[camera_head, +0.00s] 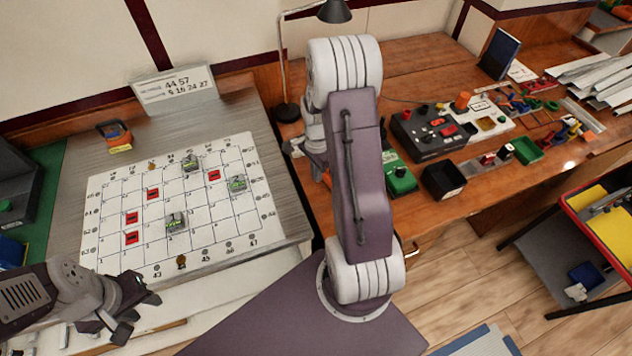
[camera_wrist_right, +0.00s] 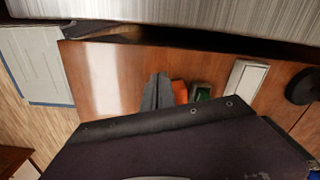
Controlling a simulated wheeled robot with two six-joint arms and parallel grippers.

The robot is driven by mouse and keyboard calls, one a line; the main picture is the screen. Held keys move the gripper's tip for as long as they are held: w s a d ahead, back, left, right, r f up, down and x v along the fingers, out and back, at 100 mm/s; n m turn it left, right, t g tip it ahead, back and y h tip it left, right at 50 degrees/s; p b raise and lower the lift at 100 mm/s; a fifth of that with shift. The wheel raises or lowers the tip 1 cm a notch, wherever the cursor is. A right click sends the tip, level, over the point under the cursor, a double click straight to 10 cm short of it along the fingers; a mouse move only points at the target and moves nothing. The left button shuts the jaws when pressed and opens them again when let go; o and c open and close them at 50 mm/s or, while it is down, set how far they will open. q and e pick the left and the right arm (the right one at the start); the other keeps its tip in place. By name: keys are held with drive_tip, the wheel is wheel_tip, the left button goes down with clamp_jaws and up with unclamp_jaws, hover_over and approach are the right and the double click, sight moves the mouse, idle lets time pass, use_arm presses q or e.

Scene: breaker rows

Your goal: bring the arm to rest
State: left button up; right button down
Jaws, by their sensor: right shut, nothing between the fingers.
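My right arm (camera_head: 360,180) rises from the bottom middle of the head view and bends at the top over the gap between the two work surfaces. My right gripper (camera_head: 300,148) is partly hidden behind this arm, near the right edge of the grid board's table. It is shut and holds nothing. My left gripper (camera_head: 130,308) is at the lower left, by the front edge of the grid board. Its fingers look apart and nothing shows between them.
The white grid board (camera_head: 120,205) bears several red pieces and grey-green blocks. A sign (camera_head: 175,88) and a lamp (camera_head: 286,112) stand behind. The wooden bench (camera_head: 400,65) at right holds a dark control box (camera_head: 425,140), green and black bins and tools.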

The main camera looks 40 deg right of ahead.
wheel_tip(320, 180, up, 3)
drive_tip(key=shift+a+r, duration=0.15)
